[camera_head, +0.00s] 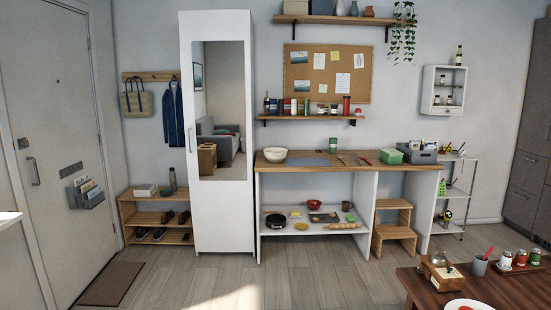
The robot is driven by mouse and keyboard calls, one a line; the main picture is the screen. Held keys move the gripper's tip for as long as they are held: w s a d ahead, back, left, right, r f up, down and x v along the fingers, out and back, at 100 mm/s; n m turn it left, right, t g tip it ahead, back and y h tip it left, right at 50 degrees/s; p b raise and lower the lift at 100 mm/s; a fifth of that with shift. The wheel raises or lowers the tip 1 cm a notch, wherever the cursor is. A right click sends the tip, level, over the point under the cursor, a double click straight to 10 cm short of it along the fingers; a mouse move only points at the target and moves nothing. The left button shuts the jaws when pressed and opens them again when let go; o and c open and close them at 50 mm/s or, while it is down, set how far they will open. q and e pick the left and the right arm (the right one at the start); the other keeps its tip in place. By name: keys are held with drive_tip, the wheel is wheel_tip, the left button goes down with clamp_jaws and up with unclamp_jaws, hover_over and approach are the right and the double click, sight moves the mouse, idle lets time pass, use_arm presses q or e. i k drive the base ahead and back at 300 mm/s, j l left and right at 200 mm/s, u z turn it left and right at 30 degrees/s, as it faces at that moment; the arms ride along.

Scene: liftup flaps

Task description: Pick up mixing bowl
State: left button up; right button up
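A cream-white mixing bowl (274,155) stands upright at the left end of the wooden countertop (345,168), and nothing visible is touching it. A smaller red bowl (314,204) is on the shelf below the counter. Neither of my grippers shows in the head view.
A tall white mirrored cabinet (189,225) stands just left of the counter. A wooden step stool (391,240) is under the counter's right part. A dark wooden table (500,288) is at front right. The middle floor is clear.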

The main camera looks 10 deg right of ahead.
sight(276, 156)
drive_tip(key=i, duration=0.55)
drive_tip(key=i+z, duration=0.25)
drive_tip(key=i, duration=0.45)
drive_tip(key=i+j+z, duration=0.15)
drive_tip(key=i+z, duration=0.15)
drive_tip(key=i, duration=0.4)
drive_tip(key=i+z, duration=0.15)
drive_tip(key=i, duration=1.25)
drive_tip(key=i+l+u, duration=0.2)
drive_tip(key=i, duration=0.3)
drive_tip(key=i+l+u, duration=0.2)
drive_tip(key=i, duration=0.25)
drive_tip(key=i+l+u, duration=0.2)
drive_tip(key=i+l, duration=0.15)
drive_tip(key=i+l+u, duration=0.1)
drive_tip(key=l, duration=0.25)
drive_tip(key=i+l+u, duration=0.1)
drive_tip(key=i+l, duration=0.3)
drive_tip(key=l, duration=0.25)
drive_tip(key=i+l+u, duration=0.15)
drive_tip(key=l, duration=0.25)
